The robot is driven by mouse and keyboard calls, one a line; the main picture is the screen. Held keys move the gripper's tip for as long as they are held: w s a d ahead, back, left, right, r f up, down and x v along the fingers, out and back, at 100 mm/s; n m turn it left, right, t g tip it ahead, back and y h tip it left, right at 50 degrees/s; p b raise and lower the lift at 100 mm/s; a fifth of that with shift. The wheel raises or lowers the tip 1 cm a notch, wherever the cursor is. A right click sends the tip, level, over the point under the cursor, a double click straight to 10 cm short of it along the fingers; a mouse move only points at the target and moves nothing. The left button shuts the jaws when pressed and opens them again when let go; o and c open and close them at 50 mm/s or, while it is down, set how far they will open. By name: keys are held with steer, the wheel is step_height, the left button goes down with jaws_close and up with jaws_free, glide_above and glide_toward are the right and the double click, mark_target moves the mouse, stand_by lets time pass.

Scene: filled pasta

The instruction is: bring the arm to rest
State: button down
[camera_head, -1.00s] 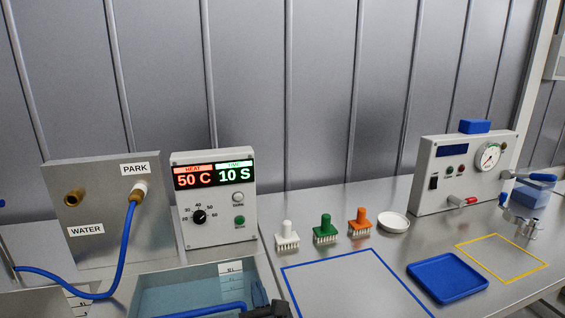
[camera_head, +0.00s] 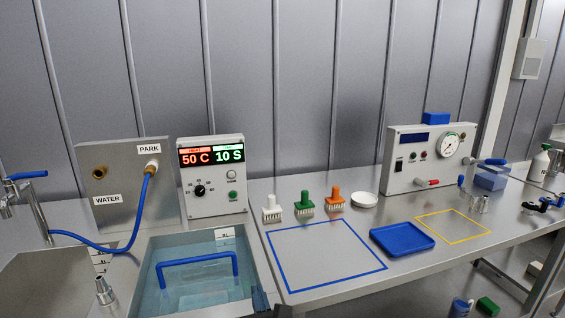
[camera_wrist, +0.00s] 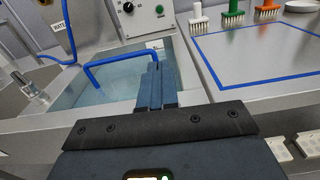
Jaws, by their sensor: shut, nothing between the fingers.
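My gripper (camera_wrist: 157,84) shows in the wrist view with its two dark blue-grey fingers together and nothing between them. It points forward, in front of the water basin's right side and the bench's front edge.
A water basin (camera_head: 262,268) holds a blue-handled rack (camera_head: 199,258). A blue-outlined square (camera_head: 375,268), a blue tray (camera_head: 402,239) and three brushes, one green (camera_head: 305,203), lie to its right. A control box (camera_head: 212,207) reads 50 C and 10 S.

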steer(key=s+d+f+m+g, duration=0.1)
steer(key=s+d+f+m, duration=0.2)
steer(key=s+d+m, duration=0.45)
steer(key=s+d+f+m+h, duration=0.1)
steer(key=s+d+f+m, duration=0.3)
steer(key=s, duration=0.6)
steer(key=s+d+f+m+g, duration=0.1)
steer(key=s+d+m, duration=0.1)
steer(key=s+m, duration=0.65)
steer(key=s+d+r+m+h, duration=0.2)
steer(key=s+d+r+m, duration=0.4)
steer(key=s+m, duration=0.3)
steer(key=s+d+r+m+h, duration=0.2)
steer(key=s+d+r+m, duration=0.5)
steer(key=s, duration=0.6)
steer(key=r+m, duration=0.1)
steer(key=m, duration=0.1)
steer(key=shift+r+m+g, duration=0.2)
steer(key=shift+m+g, duration=0.1)
steer(key=shift+m, duration=0.1)
